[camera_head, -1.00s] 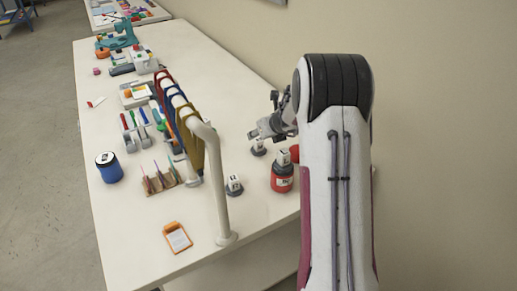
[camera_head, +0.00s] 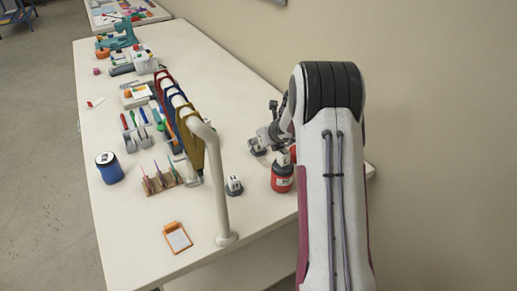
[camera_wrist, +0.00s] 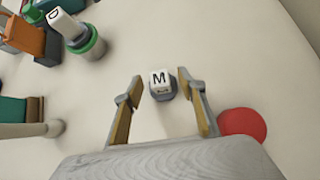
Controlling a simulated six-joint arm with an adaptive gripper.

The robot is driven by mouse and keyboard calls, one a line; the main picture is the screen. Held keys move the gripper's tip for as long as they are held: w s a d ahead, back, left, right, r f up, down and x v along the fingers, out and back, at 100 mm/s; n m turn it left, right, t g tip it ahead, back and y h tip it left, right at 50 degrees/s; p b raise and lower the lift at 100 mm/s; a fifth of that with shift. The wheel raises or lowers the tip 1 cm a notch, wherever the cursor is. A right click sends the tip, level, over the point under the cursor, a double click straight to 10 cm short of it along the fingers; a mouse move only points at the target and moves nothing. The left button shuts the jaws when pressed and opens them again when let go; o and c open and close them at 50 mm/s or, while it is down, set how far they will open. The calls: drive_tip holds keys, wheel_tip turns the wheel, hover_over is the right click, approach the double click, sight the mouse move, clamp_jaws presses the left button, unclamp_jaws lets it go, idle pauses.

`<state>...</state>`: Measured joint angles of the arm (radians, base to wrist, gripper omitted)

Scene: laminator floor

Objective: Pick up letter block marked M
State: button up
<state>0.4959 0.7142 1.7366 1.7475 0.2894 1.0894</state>
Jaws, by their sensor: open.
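The letter block marked M (camera_wrist: 159,79) is a small white block with a dark letter on its top face. It sits on a dark grey base (camera_wrist: 163,94) on the white table. In the wrist view it lies just beyond and between the fingertips of my gripper (camera_wrist: 161,84), which is open and empty. In the head view my gripper (camera_head: 266,140) is at the right side of the table, close above a dark base (camera_head: 257,150); the letter cannot be read there.
A red and dark container (camera_head: 282,180) stands close to my gripper; a red disc (camera_wrist: 243,124) shows right of the fingers. Another white block on a dark base (camera_head: 235,186) stands nearer. A white rail (camera_head: 219,190) with hanging coloured items is to the left. A green-ringed base (camera_wrist: 88,44) carries another lettered block.

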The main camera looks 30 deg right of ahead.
drive_tip(key=shift+x, duration=1.15)
clamp_jaws()
